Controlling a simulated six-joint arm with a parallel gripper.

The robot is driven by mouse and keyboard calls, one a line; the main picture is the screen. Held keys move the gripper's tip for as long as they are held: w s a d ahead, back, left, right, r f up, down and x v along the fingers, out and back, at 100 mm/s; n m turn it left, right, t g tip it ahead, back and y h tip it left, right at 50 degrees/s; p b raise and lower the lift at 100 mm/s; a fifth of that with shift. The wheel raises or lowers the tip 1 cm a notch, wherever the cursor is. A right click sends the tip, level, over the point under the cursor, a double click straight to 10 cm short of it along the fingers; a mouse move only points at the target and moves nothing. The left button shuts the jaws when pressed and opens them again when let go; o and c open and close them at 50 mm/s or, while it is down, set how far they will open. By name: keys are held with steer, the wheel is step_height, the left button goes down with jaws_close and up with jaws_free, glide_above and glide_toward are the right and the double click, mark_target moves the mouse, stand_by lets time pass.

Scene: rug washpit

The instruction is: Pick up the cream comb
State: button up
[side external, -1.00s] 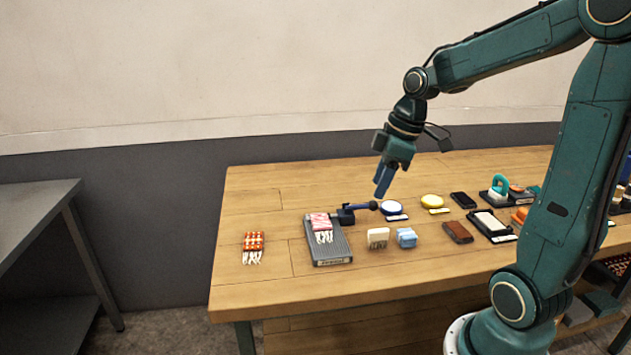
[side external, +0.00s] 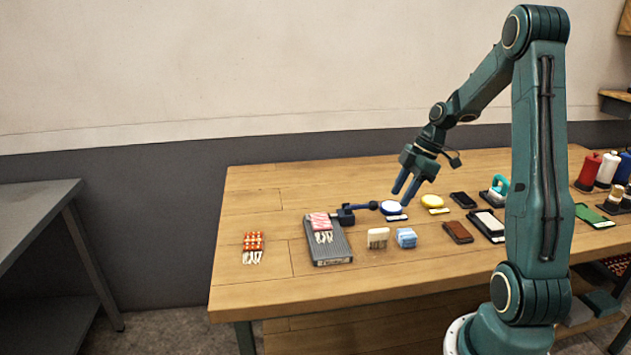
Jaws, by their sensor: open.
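The cream comb (side external: 378,238) is a small pale block with a toothed lower edge on the wooden table, just left of a light blue block (side external: 406,237). My gripper (side external: 402,194) is open and empty, its two blue fingers pointing down and slightly left. It hangs above the table, higher in the picture than the comb and to its right, apart from it. Nothing hides the comb.
A grey ribbed tray (side external: 330,250) holds a pink-striped fringed piece (side external: 320,222), with a dark blue clamp-like tool (side external: 346,214) beside it.

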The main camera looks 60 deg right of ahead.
mark_target(381, 229)
steer(key=shift+x, duration=4.3)
steer(key=shift+x, duration=2.55)
steer(key=shift+a, duration=0.15)
steer(key=shift+c, duration=0.4)
jaws_close()
